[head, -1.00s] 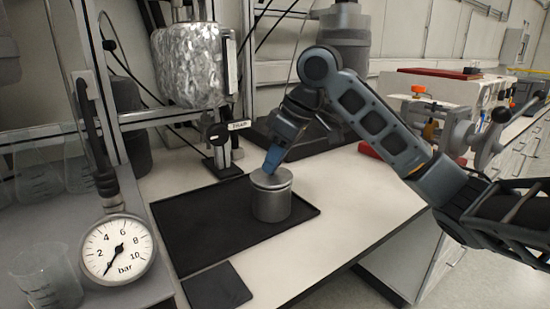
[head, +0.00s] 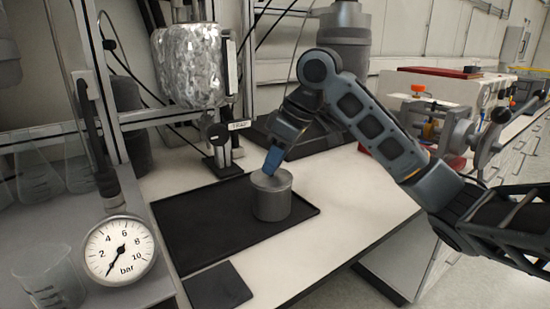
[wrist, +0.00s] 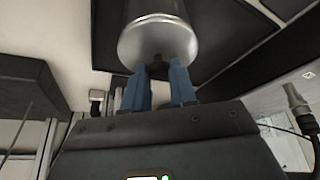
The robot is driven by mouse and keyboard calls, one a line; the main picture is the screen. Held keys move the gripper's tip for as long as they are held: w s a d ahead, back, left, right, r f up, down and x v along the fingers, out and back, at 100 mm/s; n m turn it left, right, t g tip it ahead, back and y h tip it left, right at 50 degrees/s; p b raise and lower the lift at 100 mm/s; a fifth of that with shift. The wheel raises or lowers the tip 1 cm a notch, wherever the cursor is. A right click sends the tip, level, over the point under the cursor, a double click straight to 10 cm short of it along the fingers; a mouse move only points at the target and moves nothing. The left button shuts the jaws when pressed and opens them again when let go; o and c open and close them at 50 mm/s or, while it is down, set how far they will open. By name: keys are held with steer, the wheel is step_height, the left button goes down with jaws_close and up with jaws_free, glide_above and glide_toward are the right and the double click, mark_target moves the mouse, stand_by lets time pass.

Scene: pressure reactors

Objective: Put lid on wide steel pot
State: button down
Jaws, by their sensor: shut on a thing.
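The wide steel pot (head: 271,205) stands upright on the black tray. Its steel lid (head: 266,181) lies across the top and looks level; I cannot tell whether it is fully seated. My gripper (head: 272,162) comes down from above at a tilt, with its blue fingertips at the lid's top. In the wrist view, the blue fingers of my gripper (wrist: 159,68) stand either side of the small dark knob (wrist: 157,61) on the lid (wrist: 145,42), shut on it. The fingers partly hide the knob.
The black tray (head: 190,230) has free room left of the pot. A pressure gauge (head: 118,250) and glassware (head: 45,275) stand at left. A foil-wrapped vessel (head: 187,65) hangs behind. White bench is clear right of the tray.

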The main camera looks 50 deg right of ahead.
stand_by(0.3)
steer(key=shift+c, duration=1.7)
jaws_free()
steer(key=shift+r, duration=0.1)
steer(key=shift+r+p, duration=3.25)
steer(key=shift+r, duration=0.2)
steer(key=shift+c, duration=0.2)
jaws_close()
steer(key=shift+f, duration=0.3)
steer(key=shift+f+b, duration=0.35)
steer(key=shift+b, duration=0.05)
